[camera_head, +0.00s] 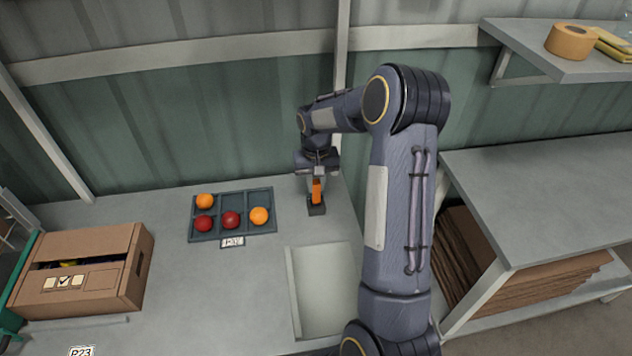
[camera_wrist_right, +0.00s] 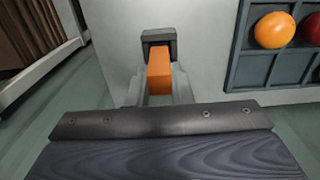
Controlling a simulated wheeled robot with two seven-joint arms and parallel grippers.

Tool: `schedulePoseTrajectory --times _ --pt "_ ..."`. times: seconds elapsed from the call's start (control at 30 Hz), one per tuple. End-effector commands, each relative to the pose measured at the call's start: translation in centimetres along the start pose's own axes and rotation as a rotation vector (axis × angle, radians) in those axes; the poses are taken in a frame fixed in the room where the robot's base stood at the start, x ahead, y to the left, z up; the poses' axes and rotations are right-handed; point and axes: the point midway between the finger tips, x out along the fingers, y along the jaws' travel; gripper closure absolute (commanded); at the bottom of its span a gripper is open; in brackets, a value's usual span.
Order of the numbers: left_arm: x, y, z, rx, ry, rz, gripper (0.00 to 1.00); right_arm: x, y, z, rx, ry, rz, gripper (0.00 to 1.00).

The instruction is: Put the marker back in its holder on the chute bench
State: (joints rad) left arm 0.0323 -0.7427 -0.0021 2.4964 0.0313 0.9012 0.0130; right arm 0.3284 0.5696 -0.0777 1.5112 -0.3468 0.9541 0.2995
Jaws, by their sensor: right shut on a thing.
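The orange marker (camera_head: 317,188) stands upright at the dark holder (camera_head: 316,209) on the grey chute bench (camera_head: 180,285). My right gripper (camera_head: 318,178) is above the holder, pointing down and shut on the marker. In the right wrist view, the orange marker (camera_wrist_right: 159,72) is between the fingers of my right gripper (camera_wrist_right: 160,85), and its far end meets the dark holder (camera_wrist_right: 158,40). The marker's lower end is hidden by the holder, so I cannot tell how deep it sits. My left gripper is not in view.
A pale shallow recess (camera_head: 325,290) is in front. A cardboard box (camera_head: 95,255) stands at the left. A shelf (camera_head: 575,65) with a tape roll (camera_head: 570,41) is at the upper right.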

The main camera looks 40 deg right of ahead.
Motion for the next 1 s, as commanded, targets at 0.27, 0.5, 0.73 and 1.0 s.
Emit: schedulePoseTrajectory --times 0.27,0.5,0.73,1.0 --pt "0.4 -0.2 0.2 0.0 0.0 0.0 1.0 0.7 0.0 0.0 0.0 0.0 0.0 1.0" --pt "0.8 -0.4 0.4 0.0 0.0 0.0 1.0 1.2 0.0 0.0 0.0 0.0 0.0 1.0" --pt "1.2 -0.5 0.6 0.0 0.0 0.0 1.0 1.8 0.0 0.0 0.0 0.0 0.0 1.0" --pt "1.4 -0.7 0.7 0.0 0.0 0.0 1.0 2.1 0.0 0.0 0.0 0.0 0.0 1.0"
